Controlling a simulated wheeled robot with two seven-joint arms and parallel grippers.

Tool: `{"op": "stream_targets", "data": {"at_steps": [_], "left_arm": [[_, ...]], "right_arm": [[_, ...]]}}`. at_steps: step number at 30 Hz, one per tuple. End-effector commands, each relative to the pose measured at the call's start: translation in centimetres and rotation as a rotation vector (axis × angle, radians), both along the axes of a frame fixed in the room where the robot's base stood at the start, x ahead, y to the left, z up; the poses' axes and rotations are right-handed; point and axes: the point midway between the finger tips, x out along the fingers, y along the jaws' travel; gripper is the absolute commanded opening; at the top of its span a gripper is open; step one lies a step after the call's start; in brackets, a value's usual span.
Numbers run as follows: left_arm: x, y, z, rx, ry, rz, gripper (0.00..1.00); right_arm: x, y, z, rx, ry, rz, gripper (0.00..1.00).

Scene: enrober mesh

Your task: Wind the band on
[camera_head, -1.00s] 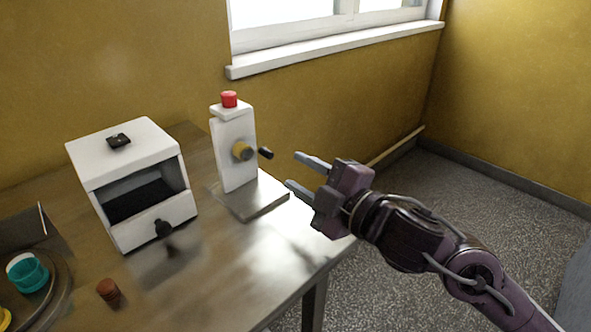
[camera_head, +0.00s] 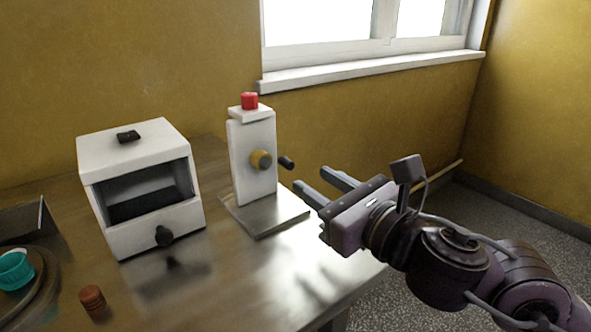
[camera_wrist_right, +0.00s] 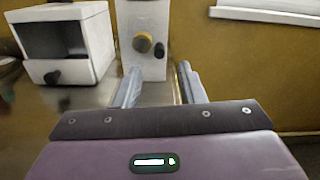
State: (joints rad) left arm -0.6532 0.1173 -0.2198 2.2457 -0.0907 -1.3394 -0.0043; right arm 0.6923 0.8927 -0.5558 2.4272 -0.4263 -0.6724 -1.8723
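A white upright stand (camera_head: 254,160) with a red knob (camera_head: 249,101) on top stands on a metal base plate (camera_head: 268,217). On its face are a yellow hub (camera_head: 260,160) and a crank with a black handle (camera_head: 286,163). The hub (camera_wrist_right: 143,43) also shows in the right wrist view. A white box (camera_head: 138,185) with a dark mesh opening (camera_head: 150,204) and a black front knob (camera_head: 163,236) stands to its left. My right gripper (camera_head: 312,184) is open and empty, just right of the crank and apart from it. My left gripper is out of view.
A teal cup (camera_head: 15,270) sits on a round tray (camera_head: 38,290) at the left. A small brown-red cylinder (camera_head: 93,300) stands on the table (camera_head: 215,290). A window sill (camera_head: 370,70) is behind. The front middle of the table is clear.

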Motion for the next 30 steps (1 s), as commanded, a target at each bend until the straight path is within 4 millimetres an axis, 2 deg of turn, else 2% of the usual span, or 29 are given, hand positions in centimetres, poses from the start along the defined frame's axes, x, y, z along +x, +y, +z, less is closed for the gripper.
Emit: {"op": "stream_targets", "data": {"at_steps": [12,23,26,30], "left_arm": [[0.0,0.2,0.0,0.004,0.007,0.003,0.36],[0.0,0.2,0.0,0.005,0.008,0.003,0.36],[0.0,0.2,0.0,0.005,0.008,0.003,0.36],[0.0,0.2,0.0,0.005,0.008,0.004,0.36]], "right_arm": [[4.8,3.5,0.1,0.005,0.004,0.001,0.36],[5.4,4.0,0.0,0.003,0.003,0.001,0.36],[5.4,4.0,0.0,0.003,0.003,0.001,0.27],[5.4,4.0,0.0,0.003,0.003,0.001,0.09]]}}
